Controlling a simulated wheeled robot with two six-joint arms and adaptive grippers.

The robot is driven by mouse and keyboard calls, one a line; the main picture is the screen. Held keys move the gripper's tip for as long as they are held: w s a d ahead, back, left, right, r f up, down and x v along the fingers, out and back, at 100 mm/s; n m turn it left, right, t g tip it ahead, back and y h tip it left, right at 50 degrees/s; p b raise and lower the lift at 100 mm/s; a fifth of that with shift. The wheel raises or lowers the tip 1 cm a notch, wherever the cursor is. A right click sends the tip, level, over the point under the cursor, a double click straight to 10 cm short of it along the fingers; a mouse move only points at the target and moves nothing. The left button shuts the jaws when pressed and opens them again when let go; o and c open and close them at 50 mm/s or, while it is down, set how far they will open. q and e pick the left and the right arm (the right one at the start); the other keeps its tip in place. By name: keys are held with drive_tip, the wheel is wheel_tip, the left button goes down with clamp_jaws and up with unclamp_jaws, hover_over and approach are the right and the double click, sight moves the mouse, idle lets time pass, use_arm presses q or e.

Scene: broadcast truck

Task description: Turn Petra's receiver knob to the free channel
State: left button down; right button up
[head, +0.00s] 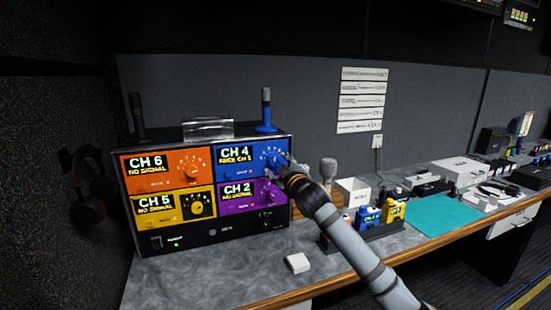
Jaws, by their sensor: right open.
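A black receiver rack (225,226) stands on the bench with coloured panels. The blue panel (226,160) at top right reads CH 4, with a smaller second line I cannot read surely. Its blue knob (271,159) is at its right side. The orange panel (146,168) reads CH 6, the yellow panel (156,207) CH 5 and the purple panel (236,192) CH 2, each with NO SIGNAL. Name labels are too small to read. My right gripper (280,167) is open at the blue knob, partly covering it; I cannot tell whether it touches. My left gripper is out of view.
A blue microphone (266,108) and a clear block (208,129) stand on the rack. Right of my arm are a holder (375,231) with blue and yellow packs and a teal mat (443,216). A small white box (298,263) lies in front. The front bench is mostly clear.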

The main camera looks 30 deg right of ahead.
sight(273, 160)
drive_tip(key=shift+w+d+r, duration=0.2)
drive_tip(key=shift+w, duration=0.4)
drive_tip(key=shift+w+d+f, duration=0.1)
drive_tip(key=shift+w+f, duration=0.05)
drive_tip(key=shift+w, duration=0.45)
